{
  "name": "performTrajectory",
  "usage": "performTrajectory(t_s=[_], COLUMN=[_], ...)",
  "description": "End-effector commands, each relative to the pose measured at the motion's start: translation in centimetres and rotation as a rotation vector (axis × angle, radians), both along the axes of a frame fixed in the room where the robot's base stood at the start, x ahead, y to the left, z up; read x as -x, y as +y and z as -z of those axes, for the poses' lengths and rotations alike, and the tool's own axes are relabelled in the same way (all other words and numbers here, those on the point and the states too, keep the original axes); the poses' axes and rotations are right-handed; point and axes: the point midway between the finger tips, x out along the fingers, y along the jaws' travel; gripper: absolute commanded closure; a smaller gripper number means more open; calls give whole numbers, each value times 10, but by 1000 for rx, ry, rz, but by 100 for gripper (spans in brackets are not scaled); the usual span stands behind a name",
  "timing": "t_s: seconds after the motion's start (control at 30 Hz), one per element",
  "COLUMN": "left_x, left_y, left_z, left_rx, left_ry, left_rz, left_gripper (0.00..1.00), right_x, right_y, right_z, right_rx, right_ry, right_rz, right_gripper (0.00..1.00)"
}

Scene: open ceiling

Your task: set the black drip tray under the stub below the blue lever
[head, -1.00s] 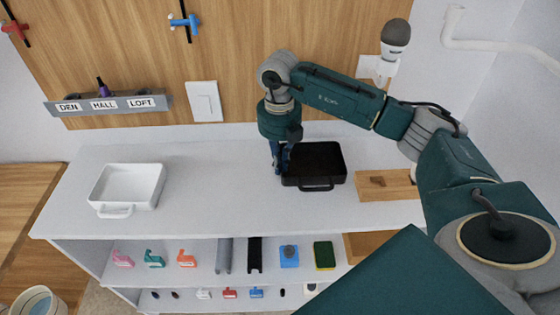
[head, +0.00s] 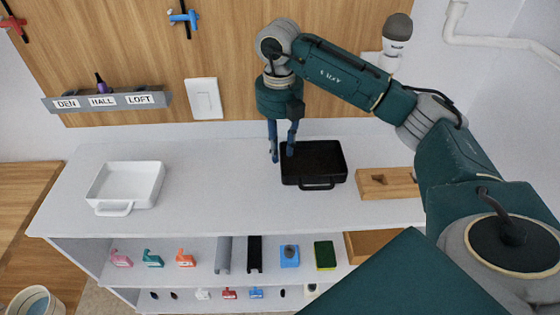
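The black drip tray (head: 327,164) lies flat on the white counter, right of its middle, with its handle toward the front. My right gripper (head: 281,157) points down at the tray's left edge. Its blue fingers are spread, one outside the left wall and one over the tray's inside; I cannot tell whether they touch it. The blue lever (head: 184,18) is on a black pipe on the wooden wall panel, at the top. I cannot make out a separate stub below it. My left gripper is not in view.
A white tray (head: 103,198) stands on the counter's left. A wooden block (head: 402,187) lies right of the black tray. The counter (head: 215,178) is clear between the two trays. A labelled rail (head: 75,104) and white switch plate (head: 203,98) are on the wall.

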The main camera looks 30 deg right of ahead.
Motion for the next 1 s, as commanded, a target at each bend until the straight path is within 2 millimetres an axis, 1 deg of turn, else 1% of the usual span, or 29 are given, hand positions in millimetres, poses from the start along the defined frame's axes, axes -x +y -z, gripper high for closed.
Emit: performTrajectory(t_s=[0.03,0.2,0.27,0.33,0.5,1.0], left_x=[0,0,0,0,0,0], left_y=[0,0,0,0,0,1], left_z=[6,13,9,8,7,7], left_rx=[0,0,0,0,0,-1], left_ry=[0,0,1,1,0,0], left_rz=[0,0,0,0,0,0], left_gripper=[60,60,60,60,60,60], right_x=[-2,-1,-1,-1,0,0], right_y=[1,1,0,0,0,1], right_z=[-11,-45,-56,-62,-69,-69], right_rx=[-2,-1,1,0,-1,-1], right_ry=[-6,-4,-3,-2,1,1], right_rz=[-1,0,1,1,1,0], right_gripper=[74,74,74,74,74,74])
